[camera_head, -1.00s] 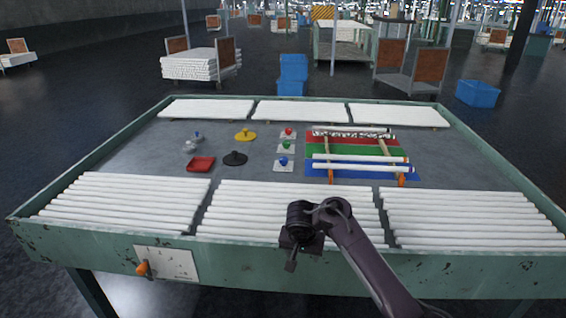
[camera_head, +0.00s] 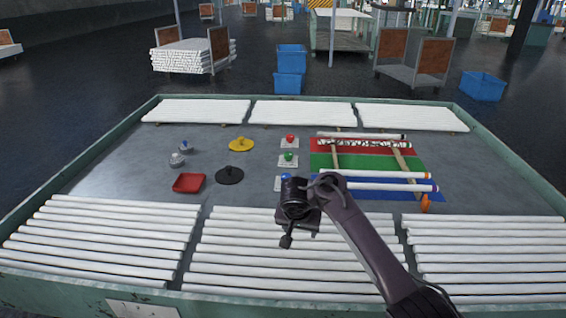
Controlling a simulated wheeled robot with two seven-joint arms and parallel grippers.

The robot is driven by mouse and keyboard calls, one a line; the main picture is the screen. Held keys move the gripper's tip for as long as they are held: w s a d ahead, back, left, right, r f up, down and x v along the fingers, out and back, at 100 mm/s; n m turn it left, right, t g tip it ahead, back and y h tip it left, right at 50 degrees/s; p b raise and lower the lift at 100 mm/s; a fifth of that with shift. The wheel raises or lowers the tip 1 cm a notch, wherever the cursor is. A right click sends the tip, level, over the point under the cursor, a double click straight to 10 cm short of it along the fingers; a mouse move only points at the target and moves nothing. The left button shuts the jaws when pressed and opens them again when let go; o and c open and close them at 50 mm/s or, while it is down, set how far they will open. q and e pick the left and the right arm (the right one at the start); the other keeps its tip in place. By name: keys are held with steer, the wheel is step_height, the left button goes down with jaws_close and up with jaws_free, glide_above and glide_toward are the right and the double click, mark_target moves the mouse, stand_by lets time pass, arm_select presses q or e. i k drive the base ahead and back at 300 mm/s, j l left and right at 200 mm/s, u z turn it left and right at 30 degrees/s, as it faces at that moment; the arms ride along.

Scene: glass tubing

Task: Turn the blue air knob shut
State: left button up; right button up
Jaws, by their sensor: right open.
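A blue knob (camera_head: 286,178) sits on a small white plate (camera_head: 279,185) near the middle of the table, in line with a green knob (camera_head: 288,156) and a red knob (camera_head: 290,138) on like plates. My right gripper (camera_head: 287,240) points down over the front tubes, nearer to me than the blue knob, and is open and empty. My right wrist overlaps the right part of the blue knob's plate in the picture. The knob's turn position is too small to tell. Another small blue-topped fitting (camera_head: 185,146) stands further left. My left gripper is not in view.
White tubes lie in rows along the front (camera_head: 100,240) and back. Several tubes rest on wooden rails over red, green and blue strips (camera_head: 350,161) at right. A red tray (camera_head: 189,183), black disc (camera_head: 229,176) and yellow disc (camera_head: 241,144) lie left. A raised green rim (camera_head: 70,165) borders the table.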

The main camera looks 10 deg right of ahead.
mark_target(284, 176)
steer(key=i, duration=1.1)
